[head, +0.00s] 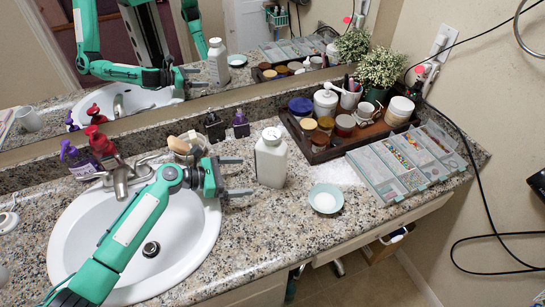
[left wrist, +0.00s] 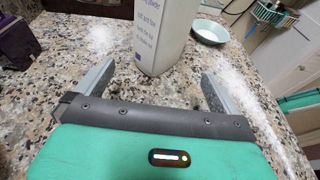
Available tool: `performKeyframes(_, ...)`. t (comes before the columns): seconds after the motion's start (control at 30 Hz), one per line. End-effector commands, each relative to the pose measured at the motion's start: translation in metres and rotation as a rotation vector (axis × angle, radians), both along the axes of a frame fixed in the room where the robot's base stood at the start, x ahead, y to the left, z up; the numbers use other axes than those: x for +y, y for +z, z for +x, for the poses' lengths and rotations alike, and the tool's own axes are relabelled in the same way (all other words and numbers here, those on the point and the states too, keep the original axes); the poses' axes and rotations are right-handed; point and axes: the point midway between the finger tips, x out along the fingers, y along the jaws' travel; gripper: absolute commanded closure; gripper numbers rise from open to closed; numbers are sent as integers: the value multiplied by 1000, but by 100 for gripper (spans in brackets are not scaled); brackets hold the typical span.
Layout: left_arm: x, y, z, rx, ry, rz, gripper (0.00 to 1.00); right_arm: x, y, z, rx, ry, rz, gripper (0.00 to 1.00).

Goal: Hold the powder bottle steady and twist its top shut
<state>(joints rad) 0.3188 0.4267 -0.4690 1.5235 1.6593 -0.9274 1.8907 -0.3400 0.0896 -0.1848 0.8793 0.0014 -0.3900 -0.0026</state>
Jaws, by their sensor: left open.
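The white powder bottle (head: 271,160) stands upright on the granite counter to the right of the sink. Its top (head: 271,134) is a pale cap in the head view; I cannot tell how tight it is. In the left wrist view the lower part of the bottle (left wrist: 162,38) stands just beyond the fingers, and its top is out of frame. My left gripper (head: 238,176) is open and empty, to the left of the bottle with its fingers pointing at it. In the left wrist view the gripper (left wrist: 156,88) spans wider than the bottle. My right gripper is not in view.
A small pale dish (head: 325,198) sits right of the bottle. A dark tray (head: 318,157) of jars and a compartment box (head: 376,180) stand farther right. Small dark bottles (head: 240,124) stand behind the gripper. The sink (head: 186,238) lies below my left arm. White powder is scattered on the counter.

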Motion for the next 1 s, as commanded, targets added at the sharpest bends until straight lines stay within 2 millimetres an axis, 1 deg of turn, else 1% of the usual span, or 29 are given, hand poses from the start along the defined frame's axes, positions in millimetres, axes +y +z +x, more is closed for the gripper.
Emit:
performKeyframes(0.2,-25,-11,7,-2,-3,0,0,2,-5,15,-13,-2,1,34)
performKeyframes(0.4,-51,-19,15,-3,-3,0,0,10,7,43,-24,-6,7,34)
performKeyframes(0.47,-59,-18,17,-1,-3,0,0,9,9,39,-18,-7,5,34)
performKeyframes(0.53,-67,-20,20,-2,-3,1,0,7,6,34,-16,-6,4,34)
performKeyframes(0.7,-81,-26,24,-2,-2,1,0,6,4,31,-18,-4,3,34)
performKeyframes(0.83,-86,-27,26,-3,-2,2,0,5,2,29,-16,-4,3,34)
performKeyframes(1.0,-87,-28,26,-4,-2,2,0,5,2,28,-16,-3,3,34)
